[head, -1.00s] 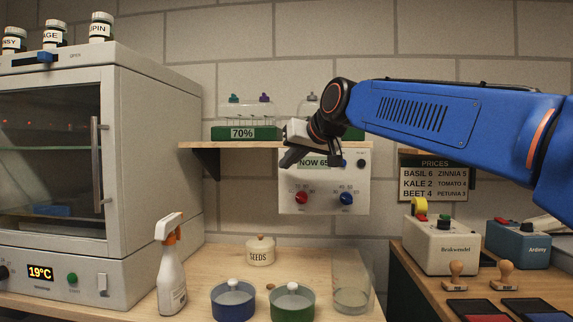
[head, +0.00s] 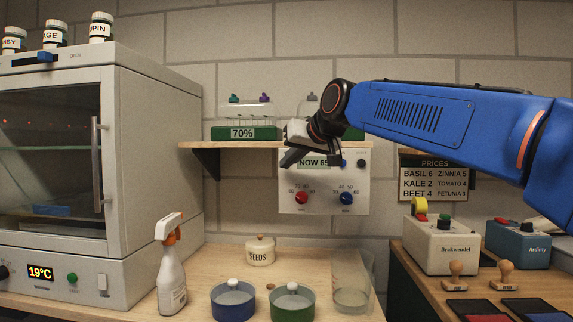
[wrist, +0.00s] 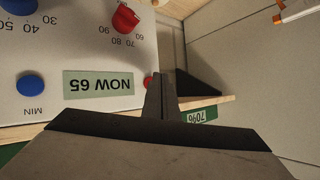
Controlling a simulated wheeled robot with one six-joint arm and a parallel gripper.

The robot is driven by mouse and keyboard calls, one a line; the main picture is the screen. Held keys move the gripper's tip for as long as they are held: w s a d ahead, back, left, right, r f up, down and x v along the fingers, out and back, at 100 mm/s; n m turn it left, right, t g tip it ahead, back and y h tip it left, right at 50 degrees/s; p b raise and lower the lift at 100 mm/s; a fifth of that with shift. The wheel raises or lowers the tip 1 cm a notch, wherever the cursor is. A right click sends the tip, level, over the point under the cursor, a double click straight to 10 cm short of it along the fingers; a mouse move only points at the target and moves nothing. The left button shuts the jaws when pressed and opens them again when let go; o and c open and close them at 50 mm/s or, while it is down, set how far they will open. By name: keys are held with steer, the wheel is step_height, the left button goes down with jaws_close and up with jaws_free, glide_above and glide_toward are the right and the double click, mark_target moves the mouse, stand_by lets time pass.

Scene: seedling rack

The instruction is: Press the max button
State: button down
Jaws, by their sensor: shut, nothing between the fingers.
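The wall control panel (head: 325,205) is pale, with a green NOW 65 display (head: 313,162). In the wrist view the panel shows upside down, with the blue MIN button (wrist: 30,85) beside the display (wrist: 98,84). On the display's other side is a red button (wrist: 148,83), partly hidden behind my fingers; no MAX label is readable. My gripper (head: 287,162) is shut and empty, at the panel's upper left in the head view. In the wrist view my fingertips (wrist: 161,80) overlap the red button's edge; I cannot tell whether they touch it.
A red knob (head: 301,198) and a blue knob (head: 347,198) sit lower on the panel. A wooden shelf (head: 235,145) with a green 70% rack (head: 262,133) runs just above. A spray bottle (head: 171,275) and pots stand on the bench below.

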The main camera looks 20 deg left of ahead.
steer(key=shift+w+a, duration=0.1)
steer(key=shift+w, duration=0.25)
stand_by(0.4)
steer(key=shift+s, duration=0.1)
stand_by(0.3)
steer(key=shift+s+d, duration=0.2)
steer(key=shift+s, duration=0.45)
steer(key=s, duration=0.2)
steer(key=s+d, duration=0.1)
steer(key=s, duration=0.2)
steer(key=shift+d, duration=0.1)
stand_by(0.4)
stand_by(0.5)
